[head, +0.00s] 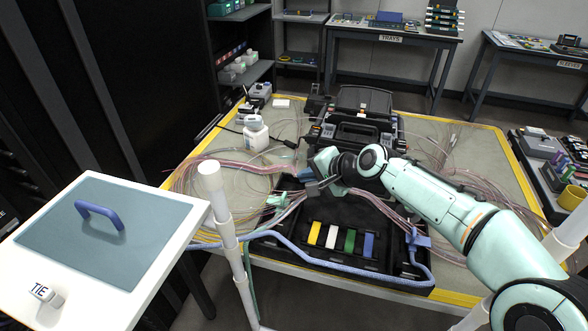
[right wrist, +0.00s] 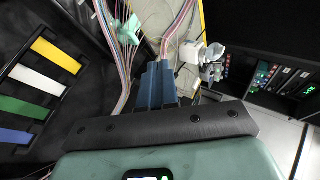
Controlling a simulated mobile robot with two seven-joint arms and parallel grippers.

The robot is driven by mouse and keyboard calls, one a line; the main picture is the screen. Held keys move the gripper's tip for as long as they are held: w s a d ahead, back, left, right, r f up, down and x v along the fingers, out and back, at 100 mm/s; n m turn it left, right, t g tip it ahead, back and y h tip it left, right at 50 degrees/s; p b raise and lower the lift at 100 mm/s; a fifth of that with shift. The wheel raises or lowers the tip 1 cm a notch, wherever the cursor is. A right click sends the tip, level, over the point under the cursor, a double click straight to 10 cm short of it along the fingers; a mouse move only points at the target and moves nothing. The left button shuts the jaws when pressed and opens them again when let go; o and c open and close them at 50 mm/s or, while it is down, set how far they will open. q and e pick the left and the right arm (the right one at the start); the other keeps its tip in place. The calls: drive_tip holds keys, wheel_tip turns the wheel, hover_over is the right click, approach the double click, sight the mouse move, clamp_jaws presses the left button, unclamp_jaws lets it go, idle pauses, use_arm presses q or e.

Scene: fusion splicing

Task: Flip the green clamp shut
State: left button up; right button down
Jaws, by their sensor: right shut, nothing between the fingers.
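A pale green clamp (head: 277,201) sits among the fibre bundles at the left rim of the black tray. It also shows in the right wrist view (right wrist: 130,30), at the top, with thin coloured fibres fanning out beside it. It is too small to tell whether its flap is up or down. My right gripper (head: 314,188) is just right of the clamp in the head view, above the tray's back left part, and apart from it. Its blue-grey fingers (right wrist: 157,88) are shut with nothing between them. My left gripper is not in view.
The black tray (head: 290,248) holds yellow, white, green and blue strips. A blue clip (head: 418,239) and blue cable are at its right and front. A black splicer (head: 355,132) stands behind. Loose fibres cover both table sides. A white post (head: 222,215) rises at front left.

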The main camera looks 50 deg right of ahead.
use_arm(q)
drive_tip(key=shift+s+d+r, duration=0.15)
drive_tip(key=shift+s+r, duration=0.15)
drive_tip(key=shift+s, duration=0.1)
use_arm(e)
drive_tip(key=shift+s+d+r, duration=0.1)
drive_tip(key=shift+s+r, duration=0.2)
drive_tip(key=shift+s, duration=0.55)
drive_tip(key=shift+s+r, duration=0.25)
drive_tip(key=shift+s, duration=0.55)
